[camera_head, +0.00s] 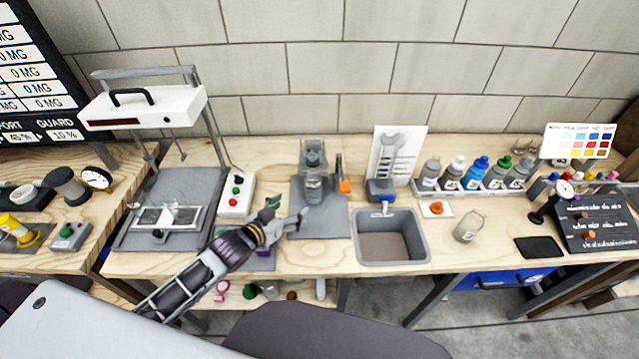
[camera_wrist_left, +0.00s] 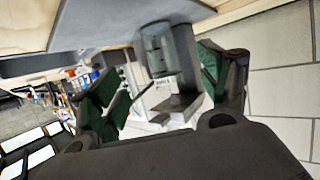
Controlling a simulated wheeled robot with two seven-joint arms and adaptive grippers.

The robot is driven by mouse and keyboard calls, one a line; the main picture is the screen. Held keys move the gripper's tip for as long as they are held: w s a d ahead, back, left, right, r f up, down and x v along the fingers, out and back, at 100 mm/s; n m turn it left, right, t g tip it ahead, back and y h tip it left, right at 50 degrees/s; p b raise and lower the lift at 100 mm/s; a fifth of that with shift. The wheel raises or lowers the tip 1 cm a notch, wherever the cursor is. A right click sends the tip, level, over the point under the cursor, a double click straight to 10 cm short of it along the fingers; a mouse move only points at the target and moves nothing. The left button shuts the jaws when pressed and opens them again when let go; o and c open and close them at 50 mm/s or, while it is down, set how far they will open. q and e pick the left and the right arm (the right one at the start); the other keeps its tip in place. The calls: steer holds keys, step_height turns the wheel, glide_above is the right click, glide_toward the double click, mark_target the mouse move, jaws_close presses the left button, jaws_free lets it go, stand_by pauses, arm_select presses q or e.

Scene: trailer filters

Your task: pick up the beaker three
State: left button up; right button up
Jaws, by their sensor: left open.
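A clear glass beaker (camera_head: 313,187) stands upright on a grey pad (camera_head: 332,222) at the middle of the bench, in front of a grey stand (camera_head: 313,150). I cannot read a number on it. My left gripper (camera_head: 287,211) is open and empty, in front of the beaker and slightly to its left, pointing toward it. In the left wrist view the beaker (camera_wrist_left: 154,50) shows ahead, between the green fingers (camera_wrist_left: 157,80) and beyond their tips. The fingers look apart from the glass. My right gripper is not in view.
A grey sink (camera_head: 420,250) is right of the pad, with a glass jar (camera_head: 468,226) beyond it. Left are a switch box (camera_head: 237,196) and a white-topped press (camera_head: 145,108). Several bottles line the back right.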

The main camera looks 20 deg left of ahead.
mark_target(309, 194)
arm_select(q)
steer(key=shift+w+r, duration=0.1)
steer(key=shift+w, duration=0.05)
steer(key=shift+x, duration=1.3)
steer(key=shift+w+d, duration=0.15)
steer(key=shift+w, duration=0.35)
steer(key=shift+x, duration=2.45)
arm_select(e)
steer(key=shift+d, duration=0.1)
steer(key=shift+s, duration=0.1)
arm_select(q)
steer(key=shift+x, duration=2.6)
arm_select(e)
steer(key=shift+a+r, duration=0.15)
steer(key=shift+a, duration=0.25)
